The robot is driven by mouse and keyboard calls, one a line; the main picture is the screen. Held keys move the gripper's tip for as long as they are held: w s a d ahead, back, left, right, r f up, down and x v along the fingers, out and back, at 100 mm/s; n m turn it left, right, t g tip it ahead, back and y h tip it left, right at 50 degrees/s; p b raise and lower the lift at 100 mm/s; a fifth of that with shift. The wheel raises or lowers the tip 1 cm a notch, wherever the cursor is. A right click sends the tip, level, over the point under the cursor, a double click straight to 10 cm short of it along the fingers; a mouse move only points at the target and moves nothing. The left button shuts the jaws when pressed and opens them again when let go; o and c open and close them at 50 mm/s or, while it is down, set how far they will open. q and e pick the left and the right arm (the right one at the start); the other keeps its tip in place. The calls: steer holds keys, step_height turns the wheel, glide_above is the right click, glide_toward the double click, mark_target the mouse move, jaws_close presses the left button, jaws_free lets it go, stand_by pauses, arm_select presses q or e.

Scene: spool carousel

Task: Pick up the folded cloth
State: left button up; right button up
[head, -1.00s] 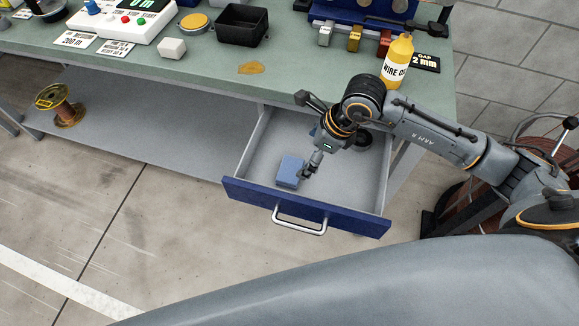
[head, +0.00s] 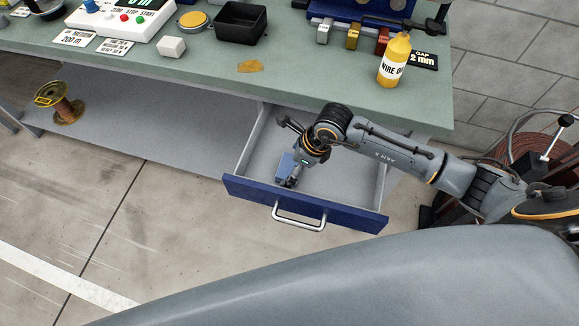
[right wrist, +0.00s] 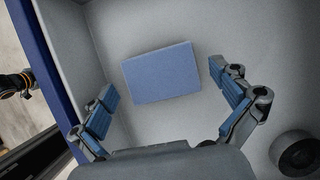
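The folded cloth is a blue, flat rectangle (head: 286,162) lying in the open drawer (head: 345,211), partly hidden by my right gripper in the head view. In the right wrist view the cloth (right wrist: 160,72) lies flat on the pale drawer floor. My right gripper (head: 290,181) is down inside the drawer, close to the cloth. In the right wrist view its two blue-padded fingers (right wrist: 164,90) are wide apart, one to each side of the cloth, with nothing between them held. My left gripper is not in view.
The drawer's blue front and side walls surround the gripper. A dark round object (right wrist: 297,154) lies in the drawer to the right in the wrist view. Above is the green bench top (head: 310,75) with a yellow bottle (head: 394,60). A spool (head: 61,103) stands on the lower shelf.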

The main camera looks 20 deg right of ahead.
mark_target(285, 164)
steer(key=c, duration=0.9)
steer(key=shift+r, duration=0.1)
steer(key=shift+r, duration=0.25)
step_height(285, 164, up, 2)
steer(key=shift+w+r+b, duration=0.1)
steer(key=shift+r+b, duration=0.1)
steer(key=shift+b, duration=0.45)
steer(key=shift+s+a+r, duration=0.55)
steer(key=shift+s+r, duration=1.1)
steer(key=shift+s, duration=0.65)
steer(key=shift+s+a+r, duration=0.5)
steer(key=shift+s+r, duration=1.2)
steer(key=shift+s, duration=0.65)
steer(key=shift+s+a+r, duration=0.55)
steer(key=shift+s+r, duration=1.1)
steer(key=shift+s, duration=0.65)
